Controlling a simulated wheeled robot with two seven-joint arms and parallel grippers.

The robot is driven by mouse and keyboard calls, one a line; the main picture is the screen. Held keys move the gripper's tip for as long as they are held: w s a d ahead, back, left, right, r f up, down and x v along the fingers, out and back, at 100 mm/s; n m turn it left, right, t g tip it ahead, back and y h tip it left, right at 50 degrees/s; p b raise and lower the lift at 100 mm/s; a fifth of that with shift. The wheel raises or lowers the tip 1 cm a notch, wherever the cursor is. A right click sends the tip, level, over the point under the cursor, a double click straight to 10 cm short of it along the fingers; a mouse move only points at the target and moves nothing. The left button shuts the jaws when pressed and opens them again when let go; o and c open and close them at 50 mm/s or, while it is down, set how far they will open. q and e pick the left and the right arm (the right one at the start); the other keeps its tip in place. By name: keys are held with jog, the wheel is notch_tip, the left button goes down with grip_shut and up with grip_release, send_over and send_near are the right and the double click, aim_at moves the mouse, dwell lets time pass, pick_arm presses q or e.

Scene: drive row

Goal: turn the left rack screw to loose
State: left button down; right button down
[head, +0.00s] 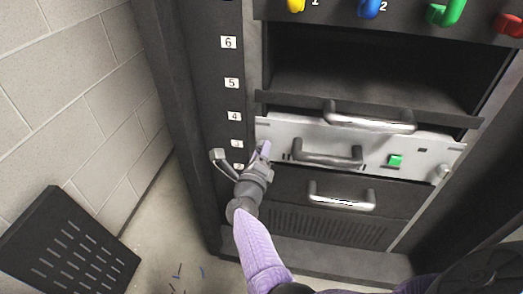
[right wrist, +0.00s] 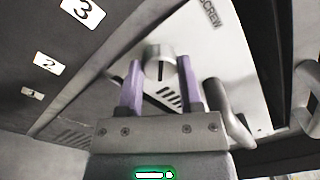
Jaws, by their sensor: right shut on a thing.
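The left rack screw (right wrist: 158,62) is a round grey knob with a dark slot, on the left end of a silver panel (right wrist: 215,62). In the right wrist view it sits between the two purple fingers of my right gripper (right wrist: 161,88), which is shut on it. The slot looks upright in that view. In the head view my right gripper (head: 240,155) is at the left end of the silver panel (head: 375,140) and hides the screw. My left gripper is not in view.
The panel has a grey handle (head: 328,153), a green button (head: 395,160) and a right screw (head: 441,174). Other handles are above (head: 370,118) and below (head: 342,197). A dark slotted plate (head: 70,248) leans at the left wall. An open bay (head: 385,75) is above.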

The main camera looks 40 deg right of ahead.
pick_arm(q)
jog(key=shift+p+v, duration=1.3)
jog(key=shift+p, duration=0.1)
pick_arm(e)
jog(key=shift+n+t, duration=0.3)
jog(key=shift+n, duration=7)
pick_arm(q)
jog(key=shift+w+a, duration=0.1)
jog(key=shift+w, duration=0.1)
pick_arm(e)
jog(key=shift+y, duration=0.3)
jog(key=shift+c, duration=1.3)
grip_release()
pick_arm(q)
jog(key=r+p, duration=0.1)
jog(key=p, duration=0.1)
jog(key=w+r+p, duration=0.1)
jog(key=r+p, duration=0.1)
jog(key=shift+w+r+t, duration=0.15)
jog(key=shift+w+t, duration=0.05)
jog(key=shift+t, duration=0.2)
pick_arm(e)
jog(key=v, duration=1)
